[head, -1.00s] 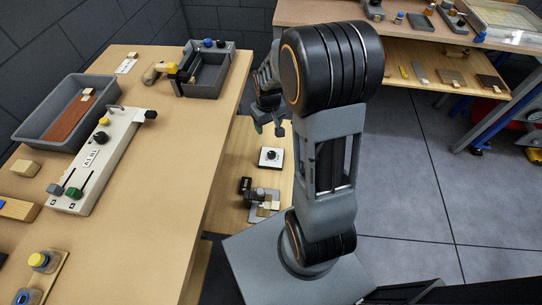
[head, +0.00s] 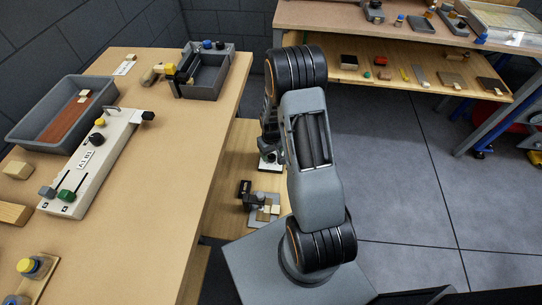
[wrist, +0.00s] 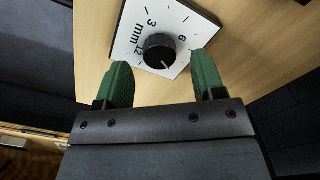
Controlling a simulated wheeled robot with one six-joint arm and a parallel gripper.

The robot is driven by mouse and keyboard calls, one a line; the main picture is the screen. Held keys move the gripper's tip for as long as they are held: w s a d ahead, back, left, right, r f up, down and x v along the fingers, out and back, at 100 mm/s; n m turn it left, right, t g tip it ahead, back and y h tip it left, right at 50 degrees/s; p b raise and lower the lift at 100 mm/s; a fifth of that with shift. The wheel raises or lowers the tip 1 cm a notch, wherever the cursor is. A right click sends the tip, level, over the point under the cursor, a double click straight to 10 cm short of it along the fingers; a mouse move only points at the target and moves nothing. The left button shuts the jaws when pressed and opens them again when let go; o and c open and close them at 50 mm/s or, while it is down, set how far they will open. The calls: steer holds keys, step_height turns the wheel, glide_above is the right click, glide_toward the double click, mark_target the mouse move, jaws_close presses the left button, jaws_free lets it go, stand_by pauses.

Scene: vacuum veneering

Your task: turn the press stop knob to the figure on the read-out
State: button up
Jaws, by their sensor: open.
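The press stop knob is a round black knob (wrist: 159,49) on a white square dial plate (wrist: 126,52) marked with 3, 6, 12 and mm. A small pale mark shows at the knob's lower edge. My gripper (wrist: 162,72) is open, with its two green fingers to either side of the knob in the wrist view. I see no contact, and the height gap is hard to judge. In the head view the dial plate (head: 264,165) is mostly hidden by my arm. A small black box (head: 245,187) stands near it; any figure on it is unreadable.
A grey fixture with small blocks (head: 265,210) stands on the same low wooden shelf. The long bench (head: 150,200) on the left holds a grey tray (head: 35,125), a white control panel (head: 95,160) and a grey bin (head: 208,80). Open floor lies to the right.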

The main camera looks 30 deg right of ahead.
steer(key=shift+f, duration=1.1)
steer(key=c, duration=0.9)
